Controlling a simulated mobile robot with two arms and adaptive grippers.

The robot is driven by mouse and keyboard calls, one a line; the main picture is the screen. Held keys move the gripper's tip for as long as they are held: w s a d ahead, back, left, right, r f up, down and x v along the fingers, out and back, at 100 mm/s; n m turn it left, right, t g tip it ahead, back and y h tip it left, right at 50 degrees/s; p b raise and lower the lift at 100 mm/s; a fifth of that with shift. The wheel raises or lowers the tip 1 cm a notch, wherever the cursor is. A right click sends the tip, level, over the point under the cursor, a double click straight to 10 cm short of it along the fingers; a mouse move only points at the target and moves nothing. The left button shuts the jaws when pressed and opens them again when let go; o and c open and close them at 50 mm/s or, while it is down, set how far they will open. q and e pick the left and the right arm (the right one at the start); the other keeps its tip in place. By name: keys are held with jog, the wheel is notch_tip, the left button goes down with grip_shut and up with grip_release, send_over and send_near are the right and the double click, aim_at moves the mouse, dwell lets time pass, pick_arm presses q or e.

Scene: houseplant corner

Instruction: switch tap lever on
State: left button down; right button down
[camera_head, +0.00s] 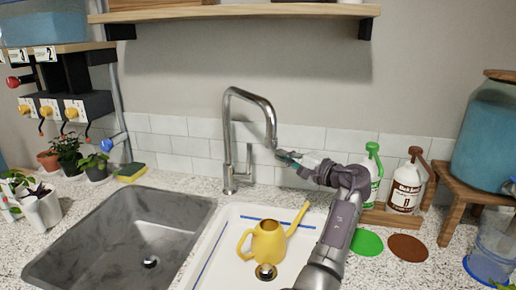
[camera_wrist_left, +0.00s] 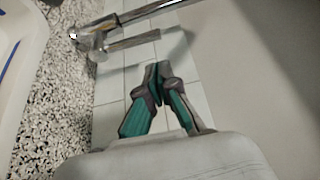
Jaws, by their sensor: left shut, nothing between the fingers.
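The metal tap (camera_head: 229,140) stands behind the sinks, with a tall arched spout that bends over to the right. Its slim lever (camera_head: 249,160) points up at the right side of the body; in the left wrist view the lever (camera_wrist_left: 135,43) lies beside the tap body (camera_wrist_left: 130,17). My left gripper (camera_head: 282,155) is to the right of the lever, near the spout's end. In the left wrist view the teal-padded fingers (camera_wrist_left: 157,66) meet at the tips, empty, with the lever just beyond them and apart. My right gripper is not in view.
A yellow watering can (camera_head: 267,242) stands in the white sink, right of the grey sink (camera_head: 140,235). Bottles (camera_head: 404,188) stand in a wooden tray at right. A shelf (camera_head: 240,12) hangs above. A sponge (camera_head: 131,172) and potted plants (camera_head: 68,150) are at left.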

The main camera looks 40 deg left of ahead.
aim_at(247, 162)
pick_arm(q)
jog(key=shift+a, duration=0.15)
jog(key=a+p, duration=0.1)
jog(key=a, duration=0.8)
jog(key=shift+w+a, duration=0.2)
jog(key=shift+a, duration=0.2)
jog(key=shift+s+p, duration=0.15)
jog(key=shift+p, duration=0.2)
